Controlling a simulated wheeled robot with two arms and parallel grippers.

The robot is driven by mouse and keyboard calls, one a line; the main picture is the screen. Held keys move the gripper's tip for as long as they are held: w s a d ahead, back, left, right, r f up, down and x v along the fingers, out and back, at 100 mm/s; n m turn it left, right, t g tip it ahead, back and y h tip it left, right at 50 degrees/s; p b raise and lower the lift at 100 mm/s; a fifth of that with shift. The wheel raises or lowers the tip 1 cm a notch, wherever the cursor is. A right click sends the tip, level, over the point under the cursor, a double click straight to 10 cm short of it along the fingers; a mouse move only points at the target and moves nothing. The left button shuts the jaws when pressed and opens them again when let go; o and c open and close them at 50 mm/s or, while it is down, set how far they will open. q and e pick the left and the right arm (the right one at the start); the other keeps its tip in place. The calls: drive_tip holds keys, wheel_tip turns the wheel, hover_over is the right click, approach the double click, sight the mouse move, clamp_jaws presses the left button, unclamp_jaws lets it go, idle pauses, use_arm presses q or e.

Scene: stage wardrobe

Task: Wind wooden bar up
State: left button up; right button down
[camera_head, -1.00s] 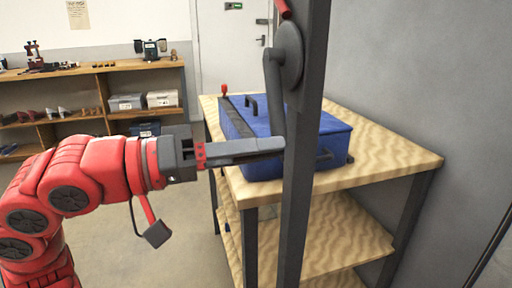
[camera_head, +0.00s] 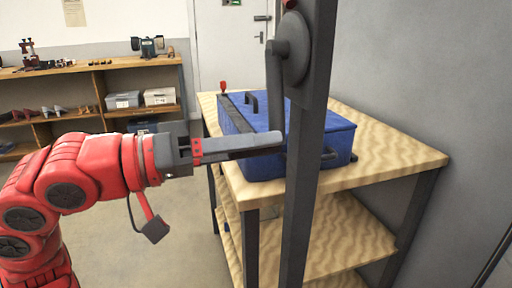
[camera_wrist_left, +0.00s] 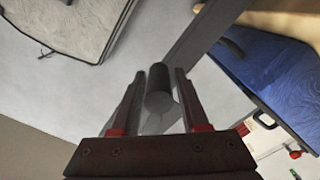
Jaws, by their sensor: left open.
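A grey post (camera_head: 306,140) stands upright in front of the table. A round grey crank hub (camera_head: 296,52) is fixed high on it, with a crank arm (camera_head: 275,90) hanging down from the hub. My left gripper (camera_head: 280,140) reaches in from the left to the lower end of the crank arm. In the left wrist view a dark cylindrical handle (camera_wrist_left: 159,82) lies between the two open fingers of my left gripper (camera_wrist_left: 158,74), with a gap on each side. A small red part (camera_head: 290,4) shows above the hub. I do not see a wooden bar. My right gripper is not in view.
A wooden table (camera_head: 395,160) with lower shelves stands behind the post and carries a blue case (camera_head: 335,140) with dark handles. A low shelf unit (camera_head: 92,72) with tools and boxes is at the back left. A door (camera_head: 232,45) is behind. Floor on the left is free.

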use_arm(q)
drive_tip(key=shift+o, duration=1.4)
drive_tip(key=shift+w, duration=0.15)
drive_tip(key=shift+f, duration=0.1)
drive_tip(key=p+v, duration=0.2)
drive_tip(key=v, duration=1.5)
drive_tip(key=shift+a, duration=0.2)
